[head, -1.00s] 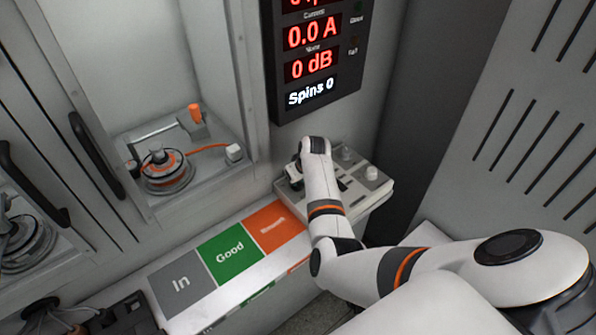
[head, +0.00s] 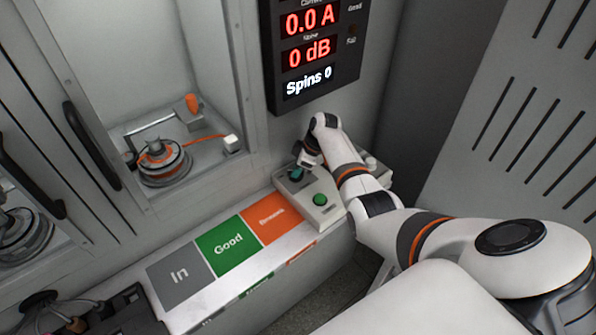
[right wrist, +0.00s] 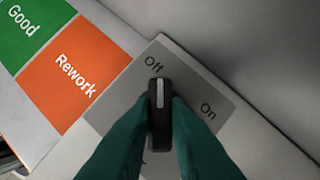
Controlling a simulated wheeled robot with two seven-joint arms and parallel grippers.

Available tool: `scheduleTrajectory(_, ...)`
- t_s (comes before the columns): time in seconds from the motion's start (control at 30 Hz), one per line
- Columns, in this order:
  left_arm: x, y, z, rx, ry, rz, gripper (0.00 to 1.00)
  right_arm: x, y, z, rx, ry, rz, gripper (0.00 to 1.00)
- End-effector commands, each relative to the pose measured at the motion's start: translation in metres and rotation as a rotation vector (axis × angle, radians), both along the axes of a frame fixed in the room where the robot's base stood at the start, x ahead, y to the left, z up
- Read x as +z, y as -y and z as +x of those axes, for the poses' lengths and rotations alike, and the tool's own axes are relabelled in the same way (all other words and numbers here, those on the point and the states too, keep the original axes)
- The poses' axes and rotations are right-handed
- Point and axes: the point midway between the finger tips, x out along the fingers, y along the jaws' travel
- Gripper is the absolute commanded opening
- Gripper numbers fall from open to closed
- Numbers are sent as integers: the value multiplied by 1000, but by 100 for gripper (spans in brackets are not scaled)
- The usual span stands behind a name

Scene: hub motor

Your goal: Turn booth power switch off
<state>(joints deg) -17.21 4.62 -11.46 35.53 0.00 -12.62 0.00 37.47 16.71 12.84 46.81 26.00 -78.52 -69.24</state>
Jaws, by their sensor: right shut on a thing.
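The booth power switch is a black knob (right wrist: 160,125) with a white line on top, on a grey plate (right wrist: 127,98) marked "Off" and "On". Its white line points up in the right wrist view, close to the "Off" label. My right gripper (right wrist: 160,118) has its dark green fingers on both sides of the knob and is shut on it. In the head view my right gripper (head: 297,172) is at the left part of the control box (head: 322,213), and it hides most of the switch. My left gripper is not in view.
A display panel (head: 314,55) hangs above. A motor (head: 163,163) sits inside the booth.

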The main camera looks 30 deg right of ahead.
Motion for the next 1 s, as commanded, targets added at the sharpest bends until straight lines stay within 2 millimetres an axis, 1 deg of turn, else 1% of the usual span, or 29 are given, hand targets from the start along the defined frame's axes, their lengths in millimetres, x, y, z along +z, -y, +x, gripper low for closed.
scheduleTrajectory(0.03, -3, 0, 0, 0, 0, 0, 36, -2, 0, 0, 17, 0, 0, 0)
scheduleTrajectory(0.27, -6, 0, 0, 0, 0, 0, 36, -1, -1, 0, 70, -1, 1, 0)
scheduleTrajectory(0.7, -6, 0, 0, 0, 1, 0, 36, 0, -1, 0, 80, 0, 2, 0)
scheduleTrajectory(0.73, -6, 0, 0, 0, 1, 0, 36, 0, -1, 0, 80, 0, 2, 17)
scheduleTrajectory(0.83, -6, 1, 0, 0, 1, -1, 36, 0, -1, 0, 80, -1, 1, 33)
scheduleTrajectory(0.87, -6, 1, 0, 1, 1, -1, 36, 0, -1, 0, 79, -1, 0, 37)
scheduleTrajectory(1.0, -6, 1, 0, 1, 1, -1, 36, 0, -1, 0, 78, -1, 1, 37)
